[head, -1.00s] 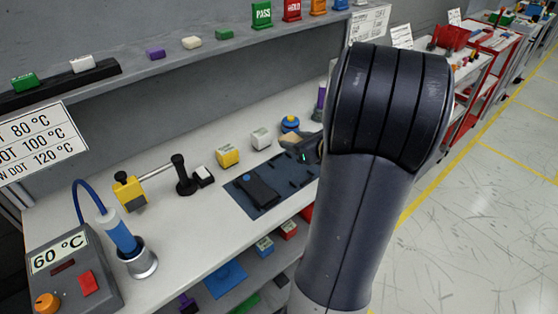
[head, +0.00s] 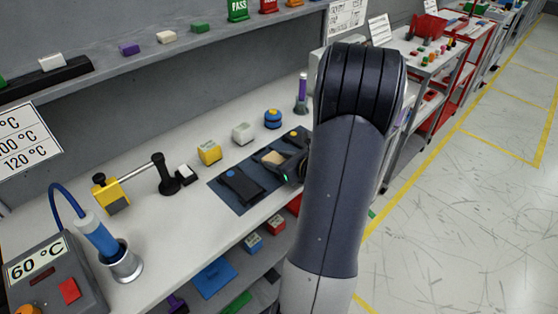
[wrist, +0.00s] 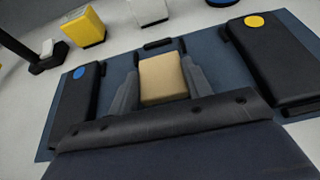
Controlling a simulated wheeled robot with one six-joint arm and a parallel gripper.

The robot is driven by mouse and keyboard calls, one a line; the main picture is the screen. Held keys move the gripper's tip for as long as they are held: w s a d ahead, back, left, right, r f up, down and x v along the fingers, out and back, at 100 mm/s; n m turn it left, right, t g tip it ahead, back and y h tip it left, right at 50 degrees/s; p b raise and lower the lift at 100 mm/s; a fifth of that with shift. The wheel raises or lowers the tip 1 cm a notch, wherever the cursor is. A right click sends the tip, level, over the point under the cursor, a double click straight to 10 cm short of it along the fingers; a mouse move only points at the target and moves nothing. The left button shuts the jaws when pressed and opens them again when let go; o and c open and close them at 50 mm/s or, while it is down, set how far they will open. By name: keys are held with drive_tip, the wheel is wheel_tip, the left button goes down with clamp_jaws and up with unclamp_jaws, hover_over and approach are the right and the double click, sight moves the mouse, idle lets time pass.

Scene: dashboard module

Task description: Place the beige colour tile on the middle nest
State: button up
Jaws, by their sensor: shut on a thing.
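My gripper (wrist: 162,85) is shut on the beige tile (wrist: 162,78), with one finger on each side of it. In the head view the beige tile (head: 272,157) shows between the fingers of my gripper (head: 282,163), over the middle of the dark blue mat (head: 222,195). The middle nest lies between two black blocks; its far black stop (wrist: 158,44) shows just beyond the tile. The rest of the nest is hidden by the tile and gripper. I cannot tell whether the tile touches the mat.
A black block with a blue dot (wrist: 78,100) sits left of my gripper, and one with a yellow dot (wrist: 270,55) sits right. Yellow (head: 209,152) and white (head: 242,133) blocks stand behind the mat.

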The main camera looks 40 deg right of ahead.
drive_tip(key=shift+f, duration=0.2)
drive_tip(key=o, duration=1)
drive_tip(key=shift+r, duration=0.1)
drive_tip(key=shift+r, duration=0.1)
drive_tip(key=shift+s+r, duration=0.1)
drive_tip(key=shift+r, duration=0.05)
drive_tip(key=v, duration=1.1)
drive_tip(key=shift+s, duration=0.4)
